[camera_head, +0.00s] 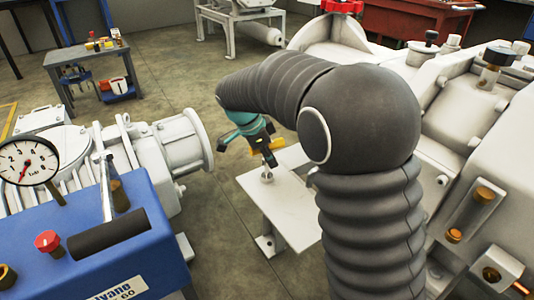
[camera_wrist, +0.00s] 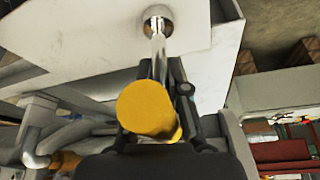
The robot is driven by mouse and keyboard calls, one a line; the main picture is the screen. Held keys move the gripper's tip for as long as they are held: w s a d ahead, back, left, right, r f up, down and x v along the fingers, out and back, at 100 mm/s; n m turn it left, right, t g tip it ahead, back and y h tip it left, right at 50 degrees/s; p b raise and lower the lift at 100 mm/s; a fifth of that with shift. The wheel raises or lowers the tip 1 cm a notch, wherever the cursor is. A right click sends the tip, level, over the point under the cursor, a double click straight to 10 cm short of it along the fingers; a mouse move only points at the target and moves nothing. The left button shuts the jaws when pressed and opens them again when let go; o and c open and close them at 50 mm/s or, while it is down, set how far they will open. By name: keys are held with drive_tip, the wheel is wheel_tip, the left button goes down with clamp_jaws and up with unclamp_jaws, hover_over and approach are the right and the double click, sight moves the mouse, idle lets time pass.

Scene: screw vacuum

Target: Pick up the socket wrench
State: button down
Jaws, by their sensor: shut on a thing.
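The socket wrench has a yellow handle (camera_wrist: 148,107) and a chrome shaft with a round socket end (camera_wrist: 157,24). In the head view its yellow handle (camera_head: 278,145) shows beside my gripper (camera_head: 266,152), and its chrome end (camera_head: 267,176) points down at the white stand (camera_head: 262,195). My gripper (camera_wrist: 157,95) is shut on the socket wrench in the wrist view, with dark fingers on both sides. The socket end is at or just over the white top; I cannot tell if it touches. Part of the shaft is hidden behind the handle.
A blue pump unit with a gauge (camera_head: 28,163) stands at the left front. A large white machine (camera_head: 490,130) stands close on the right. A grey workbench (camera_head: 85,55) with tools is at the back left. The floor between is clear.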

sight(278, 141)
wheel_tip(278, 141, up, 10)
drive_tip(key=shift+r+p, duration=0.1)
drive_tip(key=shift+p, duration=0.65)
idle(0.5)
